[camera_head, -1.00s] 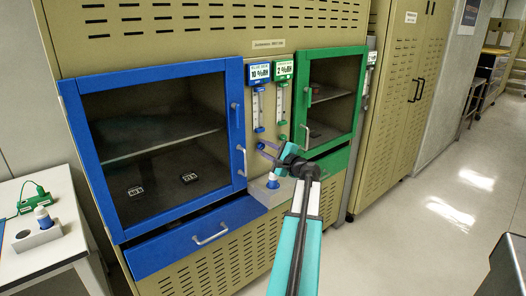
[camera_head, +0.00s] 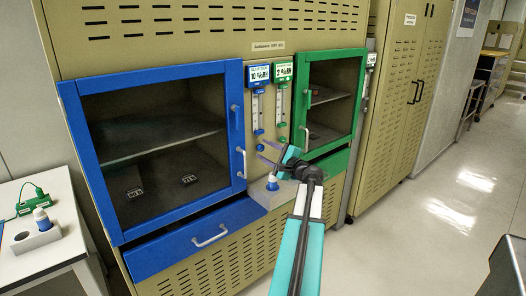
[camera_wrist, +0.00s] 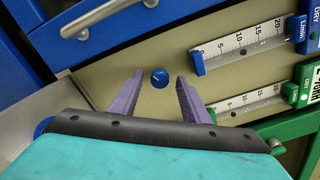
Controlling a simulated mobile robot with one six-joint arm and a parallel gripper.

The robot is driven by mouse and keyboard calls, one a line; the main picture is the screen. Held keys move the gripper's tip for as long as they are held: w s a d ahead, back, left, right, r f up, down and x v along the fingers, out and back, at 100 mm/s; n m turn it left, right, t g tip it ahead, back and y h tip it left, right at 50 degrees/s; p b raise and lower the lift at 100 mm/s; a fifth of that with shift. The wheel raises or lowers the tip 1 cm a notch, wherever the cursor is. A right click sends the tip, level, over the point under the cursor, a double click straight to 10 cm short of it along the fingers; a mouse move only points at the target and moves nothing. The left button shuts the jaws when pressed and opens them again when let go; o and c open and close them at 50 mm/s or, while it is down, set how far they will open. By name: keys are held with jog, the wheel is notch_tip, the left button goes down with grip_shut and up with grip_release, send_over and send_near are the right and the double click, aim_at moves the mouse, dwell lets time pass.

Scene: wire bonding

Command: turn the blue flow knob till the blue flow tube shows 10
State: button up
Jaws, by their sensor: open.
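The blue flow knob (camera_wrist: 160,78) is a small round blue knob with a white mark on the beige panel. It also shows in the head view (camera_head: 260,147), below the blue flow tube (camera_head: 256,110). My gripper (camera_head: 262,150) is open in front of the panel. Its two purple fingers (camera_wrist: 160,82) stand either side of the knob in the wrist view, with gaps; I cannot tell how far off the panel they are.
A green-framed tube (camera_wrist: 250,101) stands beside the blue one, with a green knob (camera_head: 281,138) below it. The blue cabinet door (camera_head: 240,130) and its handle are to the left, the green door (camera_head: 303,100) to the right. A grey holder with a blue-capped bottle (camera_head: 272,183) sits below my gripper.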

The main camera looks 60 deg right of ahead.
jog(key=v, duration=1.2)
jog(key=shift+b, duration=0.45)
jog(key=shift+s+a, duration=0.1)
